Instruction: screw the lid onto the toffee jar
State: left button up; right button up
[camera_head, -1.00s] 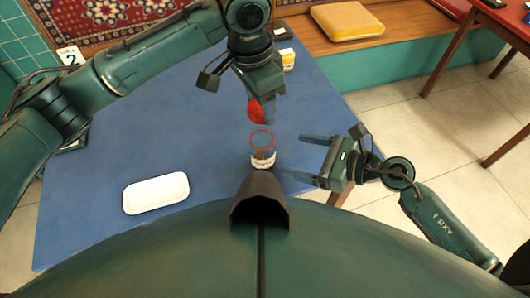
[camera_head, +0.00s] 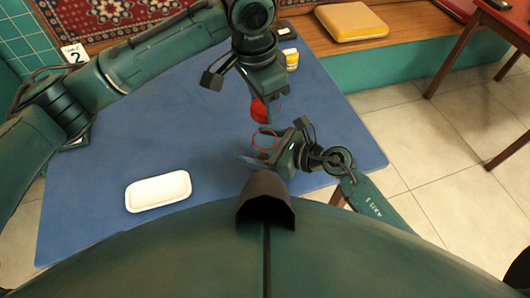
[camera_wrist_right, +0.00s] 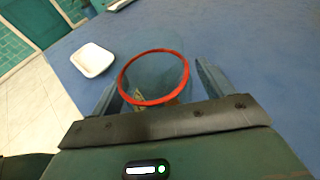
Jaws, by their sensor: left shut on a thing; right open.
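The toffee jar (camera_head: 265,140) is clear glass with a red rim and stands upright and open near the table's front edge. Its mouth faces the camera in the right wrist view (camera_wrist_right: 153,78). My left gripper (camera_head: 266,97) is shut on the red lid (camera_head: 259,111), tilted above and behind the jar, apart from it. My right gripper (camera_head: 270,155) is open, low at the jar. In the right wrist view, one finger of it (camera_wrist_right: 160,92) is on each side of the jar. Whether the fingers touch the glass I cannot tell. In the head view my right gripper hides the jar's lower part.
A white dish (camera_head: 158,191) lies on the blue table (camera_head: 200,140) to the left. A small yellow-labelled jar (camera_head: 291,60) stands at the back, near a dark item (camera_head: 283,32). The table between dish and jar is clear.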

jog(key=shift+w+a+f, duration=0.1)
jog(key=shift+a, duration=0.1)
jog(key=shift+c, duration=0.4)
jog(key=c, duration=1.4)
pick_arm(q)
jog(key=shift+f, duration=2.55)
